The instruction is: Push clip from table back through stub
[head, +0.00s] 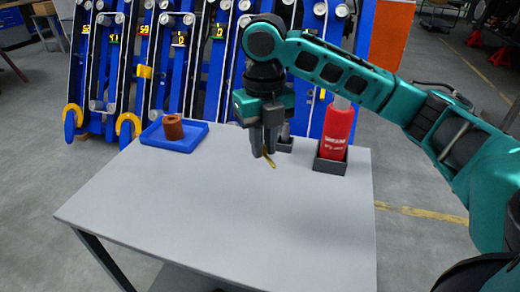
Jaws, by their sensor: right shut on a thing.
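My right gripper (264,153) is above the grey table (200,215), pointing down, and is shut on a small yellow clip (270,161). The clip sticks out below the fingertips. Most of it is hidden by the fingers. I cannot clearly make out the stub; the blue chassis (214,75) with its rollers stands behind the table. My left gripper is not in view.
A blue tray (193,136) with a brown cylinder (173,127) on it sits at the table's back left. A red bottle (337,130) stands in a dark holder (330,166) at the back right. Another small dark holder (285,146) is beside it. The table's front and middle are clear.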

